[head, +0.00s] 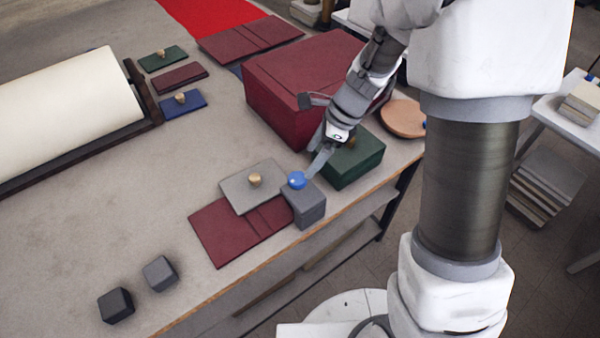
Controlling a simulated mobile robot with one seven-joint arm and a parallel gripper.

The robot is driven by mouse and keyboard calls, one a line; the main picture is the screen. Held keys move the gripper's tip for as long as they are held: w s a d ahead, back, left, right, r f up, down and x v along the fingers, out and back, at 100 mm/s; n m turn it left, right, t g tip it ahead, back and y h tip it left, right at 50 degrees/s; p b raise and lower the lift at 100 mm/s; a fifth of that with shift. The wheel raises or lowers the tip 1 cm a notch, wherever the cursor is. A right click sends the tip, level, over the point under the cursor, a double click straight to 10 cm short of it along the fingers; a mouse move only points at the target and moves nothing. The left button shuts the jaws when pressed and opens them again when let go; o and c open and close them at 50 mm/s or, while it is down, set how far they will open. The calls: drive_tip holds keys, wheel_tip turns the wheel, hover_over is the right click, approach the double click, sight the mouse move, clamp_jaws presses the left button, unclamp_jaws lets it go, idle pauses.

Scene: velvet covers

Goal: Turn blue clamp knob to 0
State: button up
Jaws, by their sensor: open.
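The blue clamp knob (297,180) sits on top of a grey block (308,207) near the table's front edge. Any scale or zero mark on it is too small to read. My gripper (308,158) is just above and to the right of the knob, pointing down. One pale finger reaches close to the knob's right side; I cannot tell whether it touches. Another finger part sticks out to the left, well above the knob. The gripper is open, with nothing seen held between its fingers.
A grey plate with a brass knob (248,185) lies on a maroon cover (223,236) left of the block. A green box (358,163) and large maroon box (290,75) stand close behind and right of my gripper. Two dark cubes (160,274) sit front left. The table's middle is clear.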

sight(298, 177)
drive_tip(key=x, duration=0.8)
drive_tip(key=shift+c, duration=0.2)
drive_tip(key=c, duration=1.3)
